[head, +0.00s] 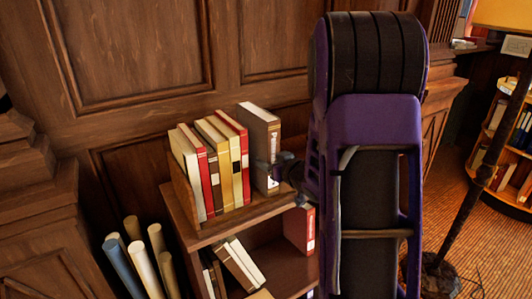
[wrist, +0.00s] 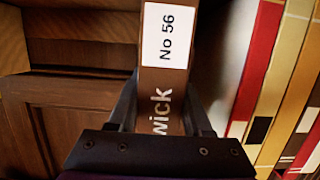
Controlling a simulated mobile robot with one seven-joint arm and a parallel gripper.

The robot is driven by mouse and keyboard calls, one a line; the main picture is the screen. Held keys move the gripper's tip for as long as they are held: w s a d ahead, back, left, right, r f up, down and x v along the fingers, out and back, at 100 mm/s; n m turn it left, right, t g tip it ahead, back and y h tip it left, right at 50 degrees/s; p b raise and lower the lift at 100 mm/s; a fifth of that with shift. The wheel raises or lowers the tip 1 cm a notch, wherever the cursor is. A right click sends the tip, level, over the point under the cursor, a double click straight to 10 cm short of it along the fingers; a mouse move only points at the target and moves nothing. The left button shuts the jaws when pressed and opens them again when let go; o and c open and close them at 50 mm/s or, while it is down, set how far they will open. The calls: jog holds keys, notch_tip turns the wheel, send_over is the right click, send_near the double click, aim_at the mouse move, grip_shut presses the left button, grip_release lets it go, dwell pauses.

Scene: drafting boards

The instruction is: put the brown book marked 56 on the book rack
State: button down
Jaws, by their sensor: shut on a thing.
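The brown book marked 56 (head: 262,130) stands upright at the right end of a row of books on top of the small shelf unit. In the wrist view its spine (wrist: 160,82) shows the white label "No 56". My gripper (wrist: 160,112) is shut on the book, one finger on each side of the spine. In the head view my gripper (head: 270,170) reaches the book from the right, partly hidden by my arm. The book rack (head: 187,192) shows a wooden end at the left of the row. I cannot tell whether the book's bottom touches the shelf top.
Several red, cream and yellow books (head: 222,160) stand left of the brown book, with a narrow gap between. Rolled papers (head: 146,268) stand at the lower left. More books (head: 240,262) lean on the shelf below. A dark wood-panelled wall (head: 130,45) rises behind.

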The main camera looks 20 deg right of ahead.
jog(key=shift+r, duration=0.15)
jog(key=shift+c, duration=1.6)
grip_release()
jog(key=shift+f, duration=0.25)
jog(key=shift+r, duration=0.1)
jog(key=shift+s+r, duration=0.15)
jog(key=v, duration=1.1)
jog(key=shift+s, duration=0.35)
jog(key=shift+d, duration=0.15)
